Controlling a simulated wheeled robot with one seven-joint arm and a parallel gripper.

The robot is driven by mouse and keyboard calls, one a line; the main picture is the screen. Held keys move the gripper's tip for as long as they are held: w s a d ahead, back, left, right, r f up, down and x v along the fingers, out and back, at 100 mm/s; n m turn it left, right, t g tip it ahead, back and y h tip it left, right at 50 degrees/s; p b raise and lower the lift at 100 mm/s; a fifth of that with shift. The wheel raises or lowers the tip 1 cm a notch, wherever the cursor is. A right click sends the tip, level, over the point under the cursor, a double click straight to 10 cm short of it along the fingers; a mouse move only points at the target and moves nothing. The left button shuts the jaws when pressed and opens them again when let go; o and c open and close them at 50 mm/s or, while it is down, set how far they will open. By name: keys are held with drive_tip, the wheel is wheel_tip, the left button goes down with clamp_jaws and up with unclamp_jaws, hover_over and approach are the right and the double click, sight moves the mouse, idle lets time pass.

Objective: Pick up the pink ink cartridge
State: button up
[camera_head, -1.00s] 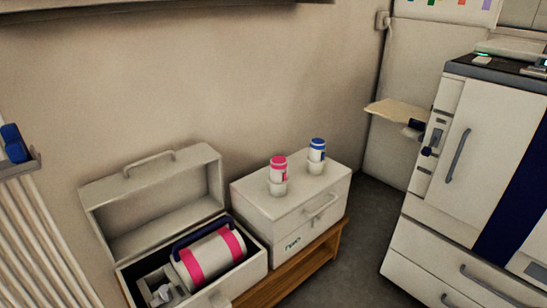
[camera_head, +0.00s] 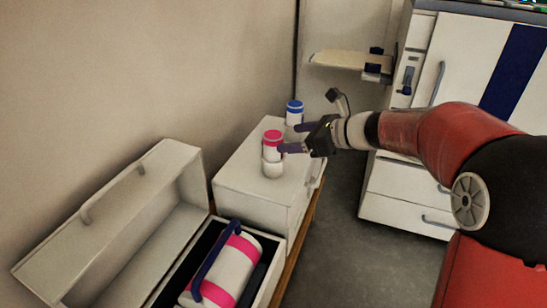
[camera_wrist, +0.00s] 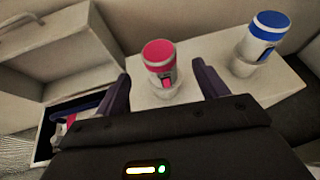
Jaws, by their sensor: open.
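The pink ink cartridge (camera_head: 272,143), a small white cylinder with a pink cap and band, stands upright in a white round holder on the white cabinet. In the wrist view the pink cartridge (camera_wrist: 160,60) appears between and beyond the finger tips. My gripper (camera_head: 291,139) is open and empty, just right of the cartridge in the head view, fingers pointing at it. In the wrist view my gripper (camera_wrist: 161,75) has one dark finger on each side. I cannot tell whether a finger touches the cartridge.
A similar blue cartridge (camera_head: 294,113) stands behind the pink one on the white cabinet (camera_head: 240,185). An open white case (camera_head: 190,175) at the lower left holds a pink-banded canister (camera_head: 236,268). A large white machine (camera_head: 470,50) stands at the right, with grey floor between.

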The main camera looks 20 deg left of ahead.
sight(277, 135)
drive_tip(key=x, duration=0.8)
drive_tip(key=shift+w+a+r+b, duration=0.1)
drive_tip(key=shift+a+r+b, duration=0.2)
drive_tip(key=shift+a+b, duration=0.1)
drive_tip(key=c, duration=1.1)
drive_tip(key=shift+r, duration=0.15)
drive_tip(key=shift+c, duration=0.2)
wheel_tip(277, 135, up, 20)
drive_tip(key=p, duration=0.5)
